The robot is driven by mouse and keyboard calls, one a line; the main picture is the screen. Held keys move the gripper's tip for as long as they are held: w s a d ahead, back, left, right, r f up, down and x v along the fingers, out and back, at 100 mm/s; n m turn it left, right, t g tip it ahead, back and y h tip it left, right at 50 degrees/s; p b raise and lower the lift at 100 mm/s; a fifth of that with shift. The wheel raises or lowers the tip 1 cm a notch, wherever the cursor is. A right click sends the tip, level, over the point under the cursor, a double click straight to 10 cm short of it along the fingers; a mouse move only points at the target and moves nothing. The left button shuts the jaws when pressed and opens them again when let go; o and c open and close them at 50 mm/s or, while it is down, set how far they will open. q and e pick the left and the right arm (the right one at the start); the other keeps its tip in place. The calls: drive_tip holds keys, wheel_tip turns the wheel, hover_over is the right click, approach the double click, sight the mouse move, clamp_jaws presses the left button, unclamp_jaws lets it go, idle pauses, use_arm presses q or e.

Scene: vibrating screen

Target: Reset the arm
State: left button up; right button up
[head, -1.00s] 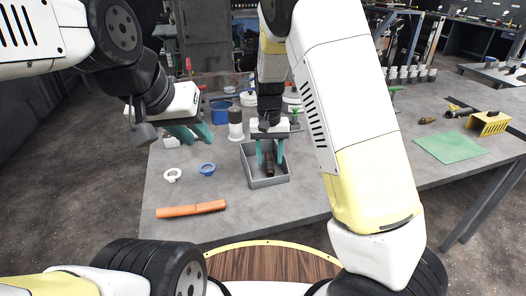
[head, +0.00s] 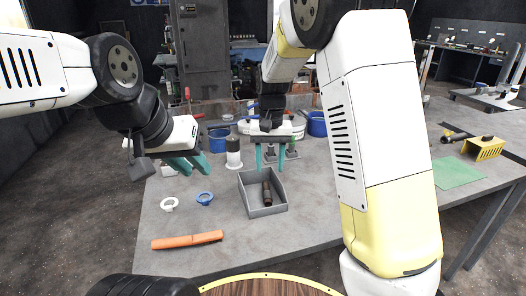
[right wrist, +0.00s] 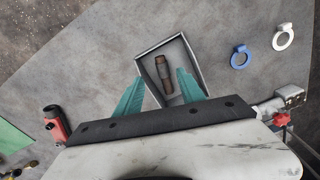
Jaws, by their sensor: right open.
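My right gripper (head: 270,156) is above and behind the grey open-top box (head: 247,198), its teal fingers apart and empty. In the right wrist view its fingers (right wrist: 160,95) spread in front of the box (right wrist: 150,58). A dark brown cylindrical part (head: 266,194) lies inside the box, and it also shows in the right wrist view (right wrist: 163,73). My left gripper (head: 188,166) hangs over the left side of the table, its teal fingers seen at an angle. I cannot tell how far apart they are.
A white ring (head: 169,204), a blue ring (head: 204,198) and an orange bar (head: 187,240) lie on the grey table (head: 300,222). Behind stand a white-and-black cylinder (head: 233,153) and blue containers (head: 218,139). A green mat (head: 457,172) and yellow bracket (head: 484,149) are at right.

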drive_tip(key=s+d+r+t, duration=0.2)
drive_tip(key=s+d+r, duration=0.2)
drive_tip(key=s, duration=0.3)
drive_tip(key=s+d+r+t+y, duration=0.1)
drive_tip(key=s+d+r+t, duration=0.1)
drive_tip(key=s+d+r, duration=0.2)
drive_tip(key=s+d+r+t+y, duration=0.1)
drive_tip(key=s+d+r, duration=0.4)
drive_tip(key=s, duration=0.5)
drive_tip(key=shift+s+d+t, duration=0.2)
drive_tip(key=shift+s+t, duration=0.05)
drive_tip(key=shift+t, duration=0.25)
idle(0.4)
